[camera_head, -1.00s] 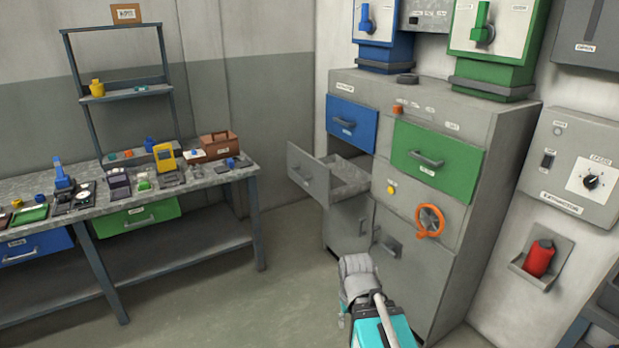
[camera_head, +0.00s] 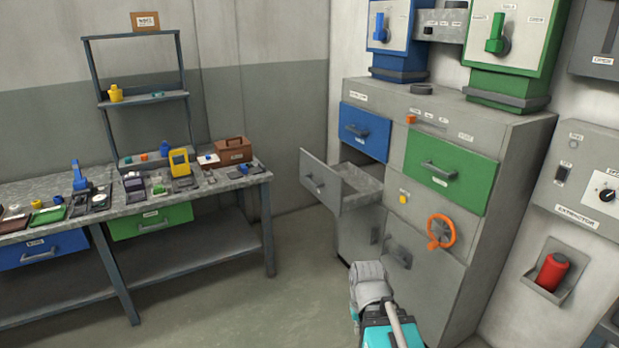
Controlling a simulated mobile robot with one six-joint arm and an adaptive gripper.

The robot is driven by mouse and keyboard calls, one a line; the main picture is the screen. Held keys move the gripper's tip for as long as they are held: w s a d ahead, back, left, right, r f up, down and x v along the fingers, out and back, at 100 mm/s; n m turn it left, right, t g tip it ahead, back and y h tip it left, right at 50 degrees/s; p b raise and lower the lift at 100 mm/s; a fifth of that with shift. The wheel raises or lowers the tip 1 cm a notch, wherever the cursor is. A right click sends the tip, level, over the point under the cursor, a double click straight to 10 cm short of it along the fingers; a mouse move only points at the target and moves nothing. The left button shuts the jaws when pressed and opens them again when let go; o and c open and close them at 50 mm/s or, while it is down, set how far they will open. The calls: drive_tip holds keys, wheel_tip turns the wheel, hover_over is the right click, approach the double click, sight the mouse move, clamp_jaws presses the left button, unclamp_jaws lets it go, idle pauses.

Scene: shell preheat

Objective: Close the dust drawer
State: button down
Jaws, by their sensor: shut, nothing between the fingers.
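A grey drawer (camera_head: 314,181) stands pulled out from the left part of the grey cabinet (camera_head: 480,118), below the blue drawer. Its front panel has a handle and faces left, and its open tray shows behind the panel. It is the only drawer of the cabinet seen standing out; I cannot read a dust label on it. My arm shows at the bottom centre, in front of and below the open drawer and apart from it in the picture. The gripper's fingers cannot be made out.
The cabinet also has a blue drawer (camera_head: 364,132), a green drawer (camera_head: 449,172) and an orange handwheel (camera_head: 441,232). A workbench (camera_head: 225,182) with several small items stands at left. A red object (camera_head: 552,272) sits in a wall holder. Floor between bench and cabinet is clear.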

wheel_tip(320, 180, up, 3)
drive_tip(key=shift+r+p, duration=0.15)
drive_tip(key=shift+p, duration=1.05)
